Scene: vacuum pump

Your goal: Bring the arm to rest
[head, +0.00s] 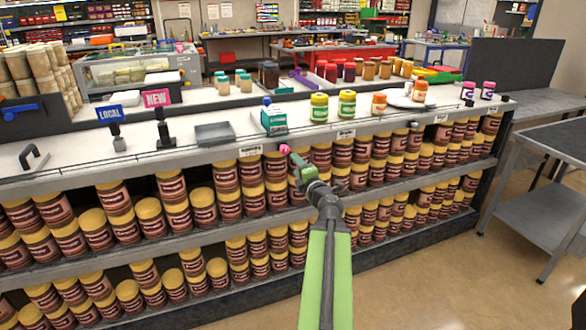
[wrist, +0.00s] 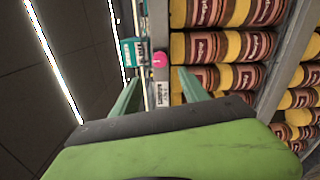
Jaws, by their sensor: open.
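My gripper (head: 293,160) is in front of the counter shelf, at the end of my green arm. In the wrist view, my gripper (wrist: 155,88) has its two green fingers spread apart with nothing held between them. A small pink round thing (head: 284,149) shows just by the fingertips in the head view. In the wrist view the pink thing (wrist: 159,59) lies beyond the gap between the fingers, next to a white label. The gripper appears apart from the jars.
Shelves below hold many brown jars (head: 229,204) close to my arm. A grey cart (head: 548,215) stands at right. Floor (head: 440,275) is clear at lower right.

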